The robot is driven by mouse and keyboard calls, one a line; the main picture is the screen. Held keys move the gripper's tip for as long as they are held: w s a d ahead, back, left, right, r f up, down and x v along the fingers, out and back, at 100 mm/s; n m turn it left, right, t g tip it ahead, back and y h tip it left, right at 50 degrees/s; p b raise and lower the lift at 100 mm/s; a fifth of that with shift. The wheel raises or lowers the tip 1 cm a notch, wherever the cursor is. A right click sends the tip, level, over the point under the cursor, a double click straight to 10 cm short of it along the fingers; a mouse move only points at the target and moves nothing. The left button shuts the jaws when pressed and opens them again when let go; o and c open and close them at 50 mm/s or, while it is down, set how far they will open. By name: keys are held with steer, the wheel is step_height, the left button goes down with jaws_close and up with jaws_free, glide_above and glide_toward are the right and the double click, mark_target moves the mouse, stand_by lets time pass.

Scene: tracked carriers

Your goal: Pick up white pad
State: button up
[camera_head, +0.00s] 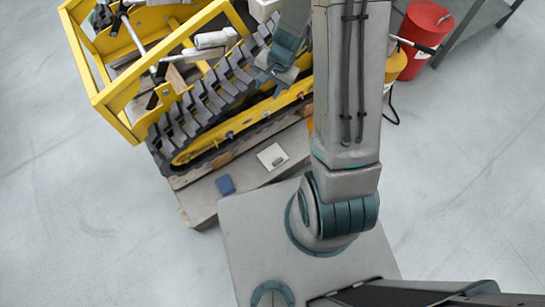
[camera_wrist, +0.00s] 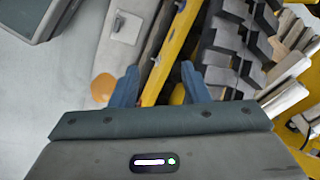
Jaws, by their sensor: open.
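The white pad (camera_head: 272,156) lies flat on the wooden block ledge beside the tracked carrier in the head view, with a small grey mark on it. It also shows in the wrist view (camera_wrist: 126,27) near the top, on the same ledge. My gripper (camera_wrist: 160,80) is open and empty. Its two blue fingers point toward the carrier's yellow side rail, and the pad is beyond the left fingertip, apart from it. In the head view my gripper (camera_head: 276,68) is over the black track, above and right of the pad; its fingertips are hard to make out.
A red bucket (camera_head: 425,22) is at upper right. An orange disc (camera_wrist: 103,87) shows in the wrist view. Left floor is clear.

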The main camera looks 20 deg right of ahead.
step_height(320, 180, down, 18)
steer(key=d+m+b, duration=0.2)
steer(key=m+b, duration=0.1)
steer(key=b, duration=0.2)
steer(key=m+g+h+b, duration=0.1)
steer(key=m+g+b, duration=0.1)
steer(key=b, duration=0.2)
glide_toward(278, 160)
steer(key=f+b, duration=0.2)
steer(key=b, duration=0.1)
steer(key=shift+a+f+m+b, duration=0.3)
steer(key=shift+a+f, duration=0.1)
steer(key=shift+s+a+f+b, duration=0.15)
steer(key=shift+f+b, duration=0.45)
steer(key=shift+f, duration=0.4)
steer(key=shift+s+a+f+b, duration=0.1)
steer(key=shift+f+b, duration=0.5)
steer(key=shift+f, duration=0.4)
steer(key=shift+s+a+f+b, duration=0.15)
steer(key=shift+f+b, duration=0.45)
steer(key=shift+f, duration=0.4)
jaws_close()
